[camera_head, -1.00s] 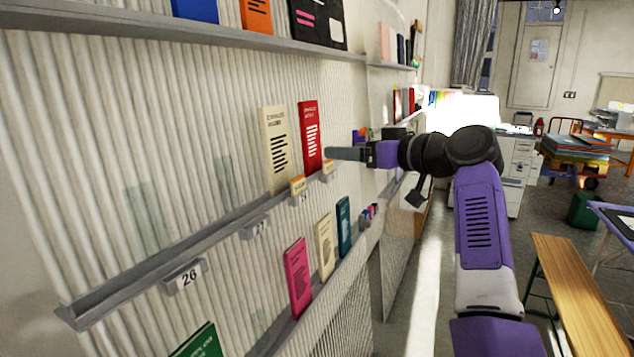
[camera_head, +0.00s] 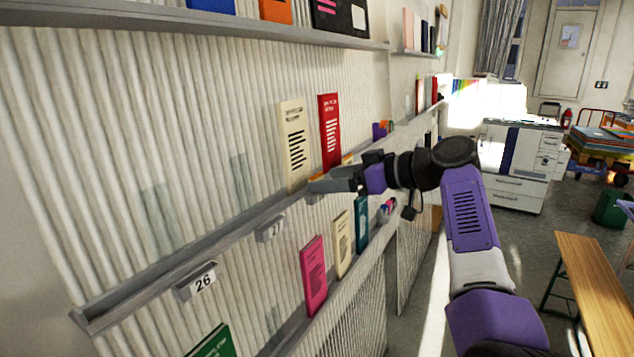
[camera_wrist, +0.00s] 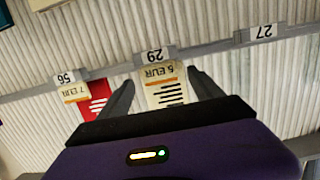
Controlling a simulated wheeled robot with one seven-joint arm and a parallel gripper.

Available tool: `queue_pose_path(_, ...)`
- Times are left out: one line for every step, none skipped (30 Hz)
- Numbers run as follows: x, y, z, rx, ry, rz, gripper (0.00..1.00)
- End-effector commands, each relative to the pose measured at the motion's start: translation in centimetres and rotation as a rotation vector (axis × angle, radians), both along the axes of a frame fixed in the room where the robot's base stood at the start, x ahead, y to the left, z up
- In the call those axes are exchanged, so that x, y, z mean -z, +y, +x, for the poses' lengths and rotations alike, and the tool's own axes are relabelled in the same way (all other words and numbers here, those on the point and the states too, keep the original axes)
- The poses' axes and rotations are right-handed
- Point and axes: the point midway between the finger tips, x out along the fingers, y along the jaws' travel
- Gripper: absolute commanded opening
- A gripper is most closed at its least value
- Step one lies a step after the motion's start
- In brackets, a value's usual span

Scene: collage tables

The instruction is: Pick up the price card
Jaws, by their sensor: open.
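In the wrist view, which shows the shelf upside down, a price card reading 5 EUR (camera_wrist: 157,71) with an orange band sits at the shelf edge by the label 29. A cream booklet (camera_head: 294,146) stands behind it; it also shows in the wrist view (camera_wrist: 172,98). My gripper (camera_wrist: 160,79) is open and empty, with one finger to each side of the 5 EUR card. A second card reading 7 EUR (camera_wrist: 72,91) is left of the fingers, by the label 56 and a red booklet (camera_wrist: 97,106). In the head view my gripper (camera_head: 315,187) hides the 5 EUR card.
The grey shelf rail (camera_head: 150,280) carries number holders, including 26 (camera_head: 200,282) and 27 (camera_wrist: 263,32). A lower rail holds pink (camera_head: 314,275), cream and teal booklets. An upper shelf (camera_head: 180,18) runs above. A wooden bench (camera_head: 590,285) stands at right.

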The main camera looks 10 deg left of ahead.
Motion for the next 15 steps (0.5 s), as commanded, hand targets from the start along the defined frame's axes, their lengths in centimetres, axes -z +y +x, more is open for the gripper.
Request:
queue_pose_path(-0.01, 0.58, 0.18, -0.001, 0.001, 0.0, 0.75)
queue_pose_path(0.09, 0.8, 0.26, -0.001, 0.001, 0.0, 0.75)
queue_pose_path(0.19, 1.03, 0.35, 0.0, 0.0, 0.0, 0.75)
queue_pose_path(0.25, 1.15, 0.41, 0.0, 0.0, 0.001, 0.75)
queue_pose_path(0.31, 1.23, 0.47, 0.001, -0.001, 0.001, 0.75)
queue_pose_path(0.38, 1.3, 0.5, 0.002, -0.001, 0.001, 0.75)
queue_pose_path(0.41, 1.32, 0.51, 0.002, -0.001, 0.001, 0.75)
queue_pose_path(0.43, 1.32, 0.51, 0.002, -0.001, 0.001, 0.75)
queue_pose_path(0.44, 1.32, 0.52, 0.002, -0.001, 0.001, 0.75)
queue_pose_path(0.45, 1.32, 0.51, 0.002, -0.001, 0.001, 0.75)
queue_pose_path(0.43, 1.31, 0.51, 0.002, -0.001, 0.001, 0.75)
queue_pose_path(0.44, 1.31, 0.5, 0.002, -0.001, 0.0, 0.75)
queue_pose_path(0.44, 1.31, 0.49, 0.002, -0.001, 0.0, 0.7)
queue_pose_path(0.44, 1.31, 0.49, 0.002, -0.001, 0.0, 0.64)
queue_pose_path(0.44, 1.31, 0.49, 0.002, -0.001, 0.0, 0.56)
